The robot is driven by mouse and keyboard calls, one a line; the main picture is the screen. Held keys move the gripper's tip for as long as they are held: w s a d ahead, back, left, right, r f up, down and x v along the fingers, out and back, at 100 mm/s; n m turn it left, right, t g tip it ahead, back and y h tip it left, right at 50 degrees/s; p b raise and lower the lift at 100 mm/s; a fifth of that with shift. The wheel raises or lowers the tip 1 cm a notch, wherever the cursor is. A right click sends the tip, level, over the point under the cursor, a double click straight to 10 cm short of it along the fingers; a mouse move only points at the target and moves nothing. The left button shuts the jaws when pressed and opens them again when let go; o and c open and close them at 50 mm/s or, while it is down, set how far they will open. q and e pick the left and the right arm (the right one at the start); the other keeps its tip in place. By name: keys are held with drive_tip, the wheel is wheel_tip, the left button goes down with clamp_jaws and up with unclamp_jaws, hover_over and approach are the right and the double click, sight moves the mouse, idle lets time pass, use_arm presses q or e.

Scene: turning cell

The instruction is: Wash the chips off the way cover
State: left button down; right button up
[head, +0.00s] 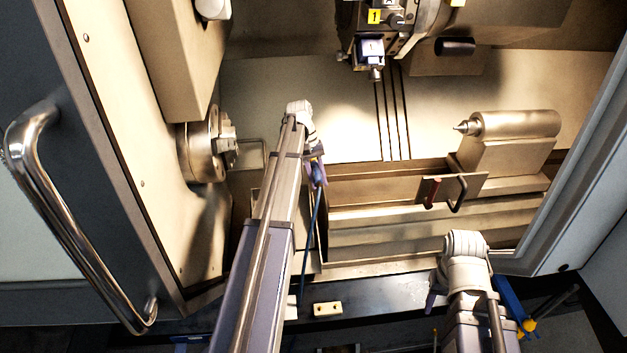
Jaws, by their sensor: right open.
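The way cover (390,238) is the stepped metal plating across the lower front of the machine's inside, below the tailstock. I cannot make out separate chips on it. My left arm reaches into the machine; its gripper (318,174) is small and partly hidden at the cover's left end. A thin blue line (312,232), perhaps a hose, runs down from there; I cannot tell whether the gripper holds it. My right gripper (431,301) is open, mostly hidden beside its wrist, near the front sill. A blue tool-like thing with a yellow part (510,297) shows right of that wrist.
The chuck (205,145) is at left and the tailstock (510,140) at right. The tool turret (385,35) hangs above. A handled plate (453,190) stands before the tailstock. A door with a chrome handle (60,220) edges the left. A pale block (328,309) lies on the sill.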

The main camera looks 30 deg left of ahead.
use_arm(q)
drive_tip(key=shift+w+d+r, duration=0.1)
drive_tip(key=shift+w+d, duration=0.85)
drive_tip(key=shift+d, duration=0.35)
drive_tip(key=shift+w+d+f, duration=0.1)
drive_tip(key=shift+w+d, duration=0.9)
drive_tip(key=shift+d, duration=0.25)
drive_tip(key=shift+w+d+r, duration=0.1)
drive_tip(key=shift+w+d, duration=0.85)
drive_tip(key=shift+d, duration=0.35)
drive_tip(key=shift+w+a+r+p, duration=0.6)
drive_tip(key=shift+w+r+p, duration=0.2)
drive_tip(key=shift+r+p, duration=0.15)
drive_tip(key=shift+w+a+r+p, duration=0.65)
drive_tip(key=shift+w+r+p, duration=0.1)
drive_tip(key=shift+r+p, duration=0.15)
drive_tip(key=shift+w+a+r+p, duration=0.6)
drive_tip(key=shift+w+r+p, duration=0.2)
drive_tip(key=shift+r+p, duration=0.15)
drive_tip(key=shift+f, duration=0.1)
drive_tip(key=shift+s, duration=0.1)
drive_tip(key=s+a, duration=0.8)
drive_tip(key=a, duration=0.3)
drive_tip(key=shift+s, duration=0.15)
